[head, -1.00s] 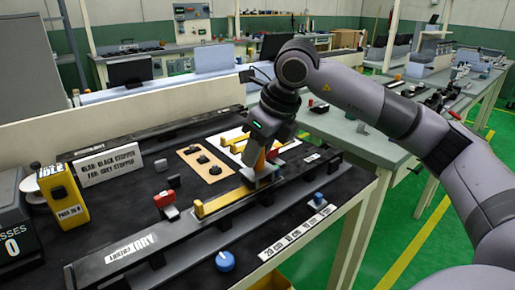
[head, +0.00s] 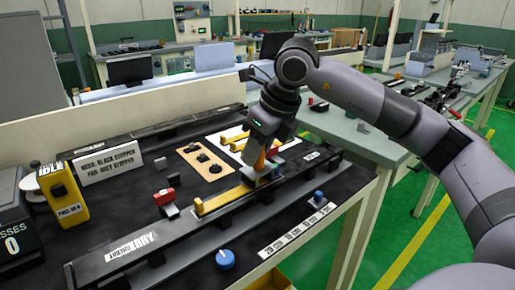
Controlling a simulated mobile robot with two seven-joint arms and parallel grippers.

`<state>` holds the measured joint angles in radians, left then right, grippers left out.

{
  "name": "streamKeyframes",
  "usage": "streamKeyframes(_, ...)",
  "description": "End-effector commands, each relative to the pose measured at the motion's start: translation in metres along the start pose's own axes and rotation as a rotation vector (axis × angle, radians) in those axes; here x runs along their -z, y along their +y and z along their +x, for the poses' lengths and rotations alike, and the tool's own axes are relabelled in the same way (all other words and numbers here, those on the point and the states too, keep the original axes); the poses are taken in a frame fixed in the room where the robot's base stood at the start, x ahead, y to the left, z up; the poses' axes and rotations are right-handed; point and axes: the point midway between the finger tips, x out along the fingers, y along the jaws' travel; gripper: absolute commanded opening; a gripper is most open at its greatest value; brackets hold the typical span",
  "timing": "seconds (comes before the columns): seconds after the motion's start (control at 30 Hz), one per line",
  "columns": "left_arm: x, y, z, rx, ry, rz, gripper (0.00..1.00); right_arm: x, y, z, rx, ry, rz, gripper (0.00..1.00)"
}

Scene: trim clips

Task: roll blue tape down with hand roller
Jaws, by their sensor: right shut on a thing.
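My right gripper (head: 257,179) is low over the long dark rail (head: 180,228) on the bench. It is shut on an orange-handled tool (head: 260,161), which looks like the hand roller; its lower end is mostly hidden by the fingers. A yellow bar (head: 222,199) lies along the rail just left of the gripper. I cannot make out a strip of blue tape; the spot under the gripper is hidden. My left gripper is not in view.
A red-topped block (head: 165,199) stands behind the rail. A blue knob (head: 225,259) and a small blue-topped piece (head: 318,197) are in front of it. A tan board (head: 207,162) and a white sheet (head: 230,143) lie behind. A yellow device (head: 64,193) stands at left.

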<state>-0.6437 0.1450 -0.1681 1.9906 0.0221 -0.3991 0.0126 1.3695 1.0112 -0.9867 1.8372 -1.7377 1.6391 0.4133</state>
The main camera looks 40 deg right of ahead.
Motion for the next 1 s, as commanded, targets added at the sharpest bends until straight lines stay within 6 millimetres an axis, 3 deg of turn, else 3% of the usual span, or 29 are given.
streamKeyframes(1.0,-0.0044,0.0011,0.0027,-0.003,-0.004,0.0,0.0,0.0031,0.0005,0.0064,-0.001,0.007,-0.001,0.0)
